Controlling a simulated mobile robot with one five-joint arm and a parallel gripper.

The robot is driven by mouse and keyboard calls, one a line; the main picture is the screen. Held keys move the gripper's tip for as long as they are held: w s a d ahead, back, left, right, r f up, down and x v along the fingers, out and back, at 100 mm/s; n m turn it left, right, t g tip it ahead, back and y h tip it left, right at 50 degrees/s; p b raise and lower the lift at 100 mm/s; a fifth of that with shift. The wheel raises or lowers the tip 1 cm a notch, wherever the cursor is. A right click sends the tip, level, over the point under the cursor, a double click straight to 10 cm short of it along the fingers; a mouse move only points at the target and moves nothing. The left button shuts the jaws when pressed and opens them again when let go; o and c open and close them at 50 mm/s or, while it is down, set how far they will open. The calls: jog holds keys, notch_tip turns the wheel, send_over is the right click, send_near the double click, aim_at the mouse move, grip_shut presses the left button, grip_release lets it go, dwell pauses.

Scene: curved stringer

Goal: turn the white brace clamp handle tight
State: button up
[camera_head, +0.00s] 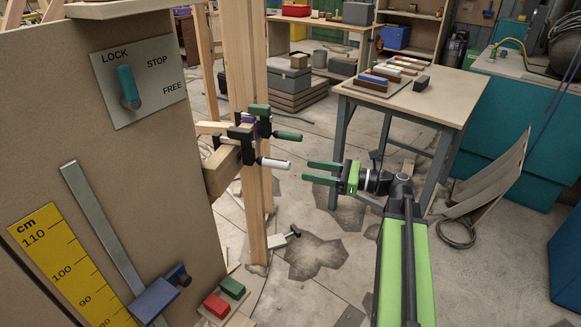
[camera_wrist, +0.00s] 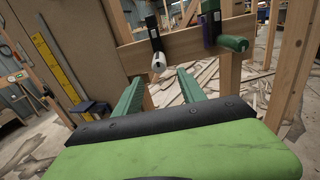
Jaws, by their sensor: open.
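The white clamp handle (camera_head: 274,163) sticks out to the right from a black clamp (camera_head: 241,144) on the wooden brace (camera_head: 222,172). In the wrist view the white handle (camera_wrist: 158,62) shows end-on, just beyond and between the fingertips. My gripper (camera_head: 322,174) is open and empty, with its green fingers pointing left toward the white handle and a gap between them. My gripper also shows in the wrist view (camera_wrist: 163,85). A green clamp handle (camera_head: 288,136) sits above and behind the white one; in the wrist view the green handle (camera_wrist: 234,43) is to the right.
Wooden posts (camera_head: 256,200) stand behind the clamps. A panel with a teal lever (camera_head: 128,88) and a yellow ruler (camera_head: 68,265) is at the left. The space between gripper and white handle looks clear.

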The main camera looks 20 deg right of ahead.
jog(key=v, duration=0.3)
jog(key=shift+d, duration=0.15)
jog(key=s+a+f+n+g+h, duration=0.3)
jog(key=a+f+n+g+h, duration=0.35)
jog(key=a+f+n, duration=0.8)
jog(key=s+d+f+n+g+h, duration=0.2)
jog(key=s+f+n+g+h, duration=0.15)
jog(key=f+n+h, duration=0.6)
notch_tip(320, 180, up, 15)
jog(key=p, duration=1.4)
jog(key=shift+d+y+p, duration=0.3)
jog(key=shift+d+y, duration=0.1)
